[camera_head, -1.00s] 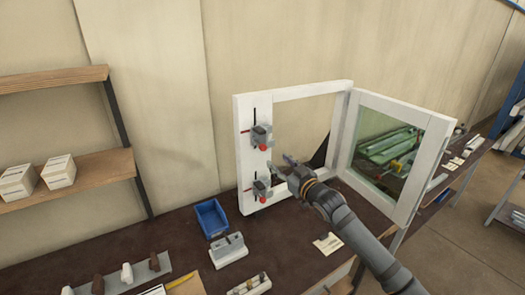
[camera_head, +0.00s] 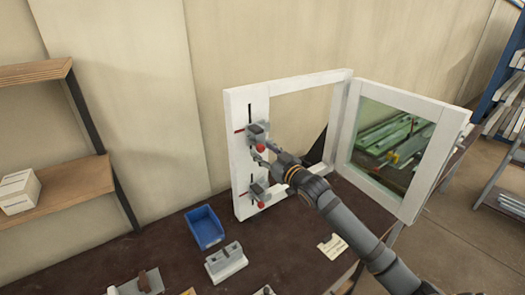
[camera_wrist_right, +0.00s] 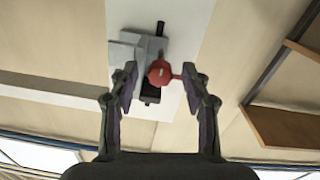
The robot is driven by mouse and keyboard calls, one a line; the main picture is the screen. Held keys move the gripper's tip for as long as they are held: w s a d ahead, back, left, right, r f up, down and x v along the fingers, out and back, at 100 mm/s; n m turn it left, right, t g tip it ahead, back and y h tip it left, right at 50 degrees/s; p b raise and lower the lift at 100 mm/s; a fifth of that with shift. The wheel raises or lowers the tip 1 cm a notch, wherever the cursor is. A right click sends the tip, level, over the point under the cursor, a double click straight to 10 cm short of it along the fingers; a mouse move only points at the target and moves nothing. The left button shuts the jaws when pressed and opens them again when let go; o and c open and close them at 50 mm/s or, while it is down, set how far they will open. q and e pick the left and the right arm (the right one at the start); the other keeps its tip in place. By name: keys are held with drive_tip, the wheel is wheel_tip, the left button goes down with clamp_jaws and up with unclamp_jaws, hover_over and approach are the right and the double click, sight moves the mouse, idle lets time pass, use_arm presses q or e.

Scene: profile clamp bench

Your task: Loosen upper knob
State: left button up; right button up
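The upper clamp (camera_head: 255,133) is a grey block with a red knob (camera_head: 261,148) on the white frame's left post. The lower clamp (camera_head: 255,191) has its own red knob (camera_head: 260,205). My right gripper (camera_head: 259,154) is at the upper knob, its arm coming from the lower right. In the right wrist view my right gripper (camera_wrist_right: 160,75) is open, with the red knob (camera_wrist_right: 160,72) between its fingers. A gap shows on the knob's left; its short red stem reaches close to the right finger, and contact is unclear. My left gripper is out of view.
The white frame (camera_head: 236,160) stands on the dark bench, its glazed door (camera_head: 390,140) swung out right of my arm. A blue bin (camera_head: 205,228) and a grey-white block (camera_head: 226,262) lie in front. A wooden shelf (camera_head: 70,190) is at left.

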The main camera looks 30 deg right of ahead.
drive_tip(key=shift+s+r, duration=0.1)
drive_tip(key=shift+s, duration=0.05)
drive_tip(key=shift+c, duration=3.6)
clamp_jaws()
drive_tip(key=shift+f+n+b, duration=0.25)
drive_tip(key=shift+n+b, duration=0.25)
drive_tip(key=shift+n, duration=0.1)
drive_tip(key=shift+n+b, duration=0.45)
drive_tip(key=shift+n, duration=0.35)
drive_tip(key=n+b, duration=0.2)
drive_tip(key=n, duration=0.4)
drive_tip(key=shift+b, duration=0.4)
drive_tip(key=n+b, duration=0.1)
drive_tip(key=n, duration=0.6)
drive_tip(key=shift+r+b, duration=0.2)
drive_tip(key=shift+b, duration=0.15)
use_arm(q)
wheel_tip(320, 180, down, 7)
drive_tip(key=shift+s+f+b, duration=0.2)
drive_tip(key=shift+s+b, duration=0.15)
drive_tip(key=shift+b, duration=0.1)
use_arm(e)
drive_tip(key=n, duration=0.5)
drive_tip(key=shift+d+n+y, duration=0.1)
drive_tip(key=shift+n+y, duration=0.3)
